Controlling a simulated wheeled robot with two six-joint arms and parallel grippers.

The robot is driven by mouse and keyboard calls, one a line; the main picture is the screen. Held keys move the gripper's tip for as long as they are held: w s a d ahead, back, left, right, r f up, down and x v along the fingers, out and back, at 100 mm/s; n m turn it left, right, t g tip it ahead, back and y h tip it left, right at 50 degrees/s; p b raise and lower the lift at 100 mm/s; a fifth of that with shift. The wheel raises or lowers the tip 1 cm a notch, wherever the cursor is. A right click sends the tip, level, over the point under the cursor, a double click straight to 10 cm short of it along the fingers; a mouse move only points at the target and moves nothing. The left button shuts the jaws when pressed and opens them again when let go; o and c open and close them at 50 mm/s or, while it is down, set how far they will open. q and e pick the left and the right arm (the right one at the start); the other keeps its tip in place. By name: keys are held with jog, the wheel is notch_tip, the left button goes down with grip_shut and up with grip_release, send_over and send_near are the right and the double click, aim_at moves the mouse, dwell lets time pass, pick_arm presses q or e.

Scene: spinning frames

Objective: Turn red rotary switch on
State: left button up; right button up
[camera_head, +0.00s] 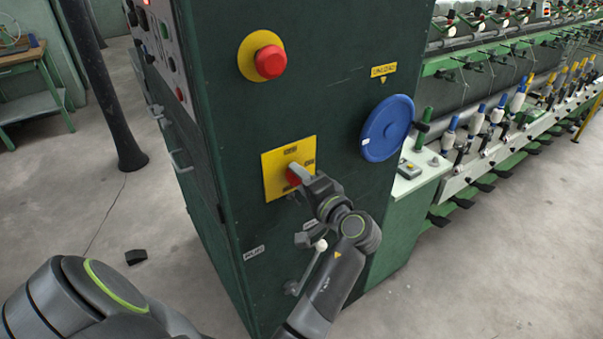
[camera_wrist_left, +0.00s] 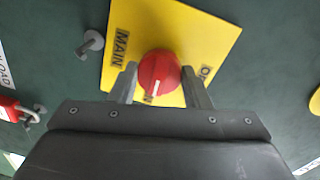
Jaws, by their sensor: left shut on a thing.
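The red rotary switch (camera_head: 293,178) sits on a yellow square plate (camera_head: 272,187) on the front of the green cabinet. In the left wrist view the red knob (camera_wrist_left: 159,76) shows a white pointer line toward the bottom of that picture. The plate there carries the label MAIN and other labels that are partly hidden. My left gripper (camera_head: 299,176) is at the switch. In the left wrist view its two fingers (camera_wrist_left: 160,84) stand on either side of the knob, shut on it. In the head view the gripper hides part of the knob. My right gripper is not in view.
A red emergency button (camera_head: 270,61) is above the switch. A blue disc handwheel (camera_head: 387,128) is to the right. A lever with a pale ball (camera_head: 321,245) is below, close to my forearm. Spinning bobbins line the right; open floor lies left.

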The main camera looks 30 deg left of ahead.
pick_arm(q)
jog(key=shift+m+p, duration=0.3)
jog(key=shift+m, duration=0.2)
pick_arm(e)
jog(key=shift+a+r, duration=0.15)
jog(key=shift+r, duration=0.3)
pick_arm(q)
jog(key=o, duration=1)
